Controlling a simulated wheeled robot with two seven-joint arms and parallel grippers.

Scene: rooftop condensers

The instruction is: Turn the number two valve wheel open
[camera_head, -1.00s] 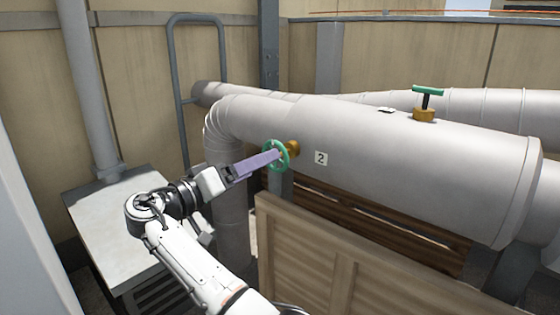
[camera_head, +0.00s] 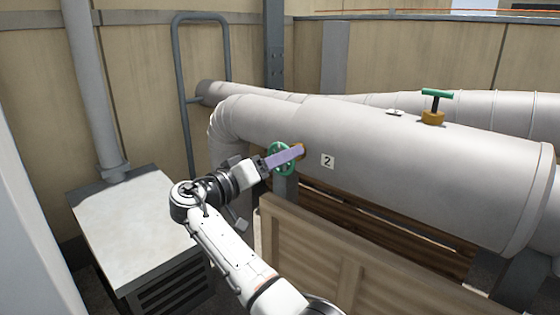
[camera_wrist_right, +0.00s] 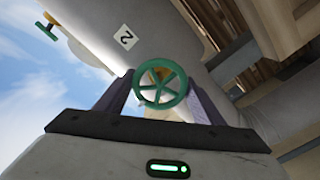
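The number two valve wheel (camera_head: 278,159) is a green spoked handwheel on a brass stem, at the left of the big grey pipe beside the "2" label (camera_head: 327,161). My right gripper (camera_head: 300,151) reaches it from the front left, its lilac finger overlapping the wheel. In the right wrist view, the wheel (camera_wrist_right: 160,86) lies between the two widely spread fingers of the gripper (camera_wrist_right: 160,82), its rim close to both. I cannot tell whether the fingers press on the rim. My left gripper is out of view.
A second valve with a green T-shaped handle (camera_head: 434,96) stands on top of the pipe (camera_head: 420,155). A wooden panel (camera_head: 350,250) stands below the pipe, close to my arm. A grey metal box (camera_head: 130,215) is at the left.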

